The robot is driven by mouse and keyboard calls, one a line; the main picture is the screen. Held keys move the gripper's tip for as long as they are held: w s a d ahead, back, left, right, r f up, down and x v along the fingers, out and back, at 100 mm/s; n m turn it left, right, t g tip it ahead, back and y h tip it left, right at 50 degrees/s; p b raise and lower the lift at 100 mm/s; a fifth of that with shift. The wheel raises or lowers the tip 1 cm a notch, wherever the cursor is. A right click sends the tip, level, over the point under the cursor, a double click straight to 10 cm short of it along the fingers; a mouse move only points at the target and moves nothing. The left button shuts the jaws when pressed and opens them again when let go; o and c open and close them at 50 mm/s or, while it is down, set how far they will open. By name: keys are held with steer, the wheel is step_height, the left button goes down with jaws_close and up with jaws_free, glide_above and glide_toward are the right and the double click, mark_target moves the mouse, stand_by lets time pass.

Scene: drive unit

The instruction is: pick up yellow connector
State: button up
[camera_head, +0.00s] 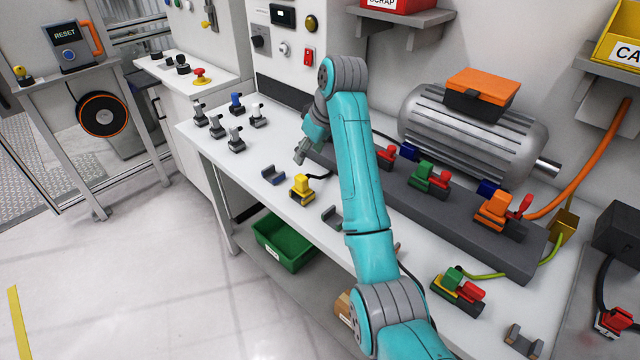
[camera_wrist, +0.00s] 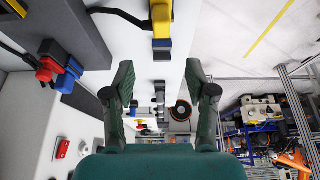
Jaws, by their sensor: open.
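The yellow connector (camera_head: 302,188) sits upright in a grey holder on the white bench, with a dark cable running behind it. In the wrist view the yellow connector (camera_wrist: 161,16) is at the top edge, partly cut off, beyond and between the two fingers. My gripper (camera_head: 300,157) is above the bench, just behind the connector in the head view and apart from it. In the wrist view my gripper (camera_wrist: 160,72) has its fingers spread with nothing between them.
Empty grey holders (camera_head: 273,175) stand beside the connector. A dark grey block (camera_head: 440,210) with red, green and orange connectors lies to the right, before a motor (camera_head: 470,125). Several small grey fittings (camera_head: 236,140) stand at left. A green bin (camera_head: 283,245) sits below.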

glide_above(302, 177)
steer(key=d, duration=0.2)
steer(key=f, duration=0.5)
steer(key=shift+s+a+f, duration=0.1)
steer(key=shift+s, duration=0.3)
steer(key=shift+s+x, duration=0.15)
steer(key=shift+x, duration=1.35)
steer(key=shift+s+x, duration=0.15)
steer(key=shift+x, duration=1.3)
steer(key=shift+a, duration=0.15)
jaws_close()
